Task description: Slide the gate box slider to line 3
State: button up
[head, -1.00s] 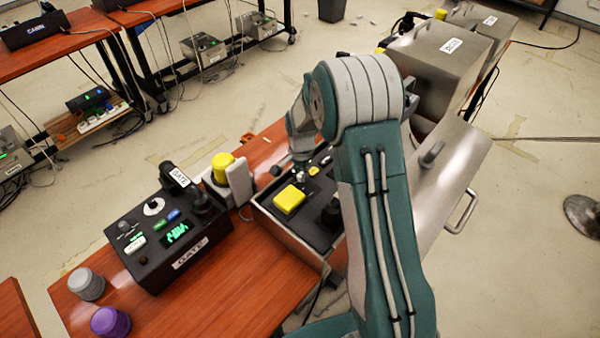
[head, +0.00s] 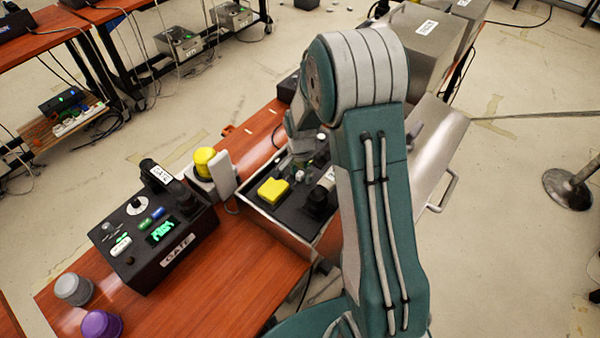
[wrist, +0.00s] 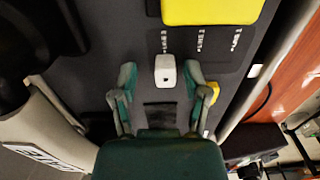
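A white slider knob (wrist: 165,72) stands on the dark panel (wrist: 105,40) of an open metal-sided box (head: 290,237). In the wrist view it is below the leftmost of three white line marks (wrist: 200,40), whose text is too small to read. My gripper (wrist: 159,75) is open, with one finger on each side of the knob; contact cannot be told. In the head view my gripper (head: 300,160) is over this box, partly hidden by my arm. A black box labelled GATE (head: 160,240) stands to the left on the table.
A large yellow button (head: 272,190) is on the panel, close beyond the knob in the wrist view (wrist: 212,8). A handset with a yellow lamp (head: 204,160) stands between the boxes.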

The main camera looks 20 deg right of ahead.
aim_at(301, 174)
jog(key=shift+r, duration=0.1)
notch_tip(301, 174, up, 12)
dwell(0.5)
jog(key=shift+w, duration=0.1)
jog(key=s+a+r+n+t, duration=0.25)
jog(key=s+r+n, duration=0.25)
jog(key=s+r, duration=0.7)
jog(key=s+a+r+n+t, duration=0.1)
jog(key=s+r+n+t, duration=0.2)
jog(key=s+n, duration=0.3)
jog(key=s+r, duration=0.1)
jog(key=s, duration=0.4)
jog(key=shift+s+r, duration=0.25)
jog(key=shift+s, duration=0.1)
jog(key=shift+a, duration=0.1)
dwell(2.4)
